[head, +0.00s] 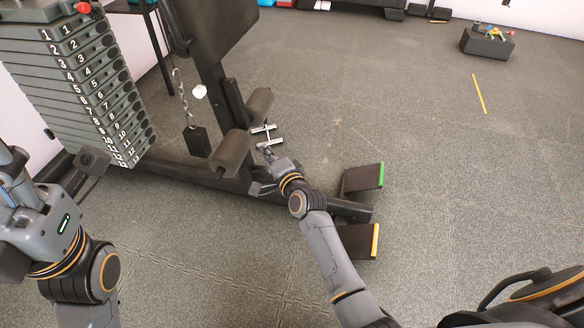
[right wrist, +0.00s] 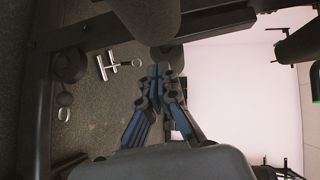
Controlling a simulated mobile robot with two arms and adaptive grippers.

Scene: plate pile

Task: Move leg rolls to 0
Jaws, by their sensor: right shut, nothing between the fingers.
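Two dark padded leg rolls, a nearer one (head: 230,153) and a farther one (head: 260,103), sit on the upright of a dark exercise machine, low above its base beam. My right gripper (head: 266,150) is just right of the nearer roll, shut with nothing between its fingers. In the right wrist view its fingers (right wrist: 166,75) are together, and a dark roll (right wrist: 150,18) shows above them. I cannot tell whether the gripper touches a roll. No roll position number is readable.
A numbered weight stack (head: 85,85) stands at the left. A silver handle (head: 266,136) shows beside the rolls, and a chain (head: 181,95) hangs nearby. Two footplates (head: 362,180) (head: 356,241) stick out at the base beam's end.

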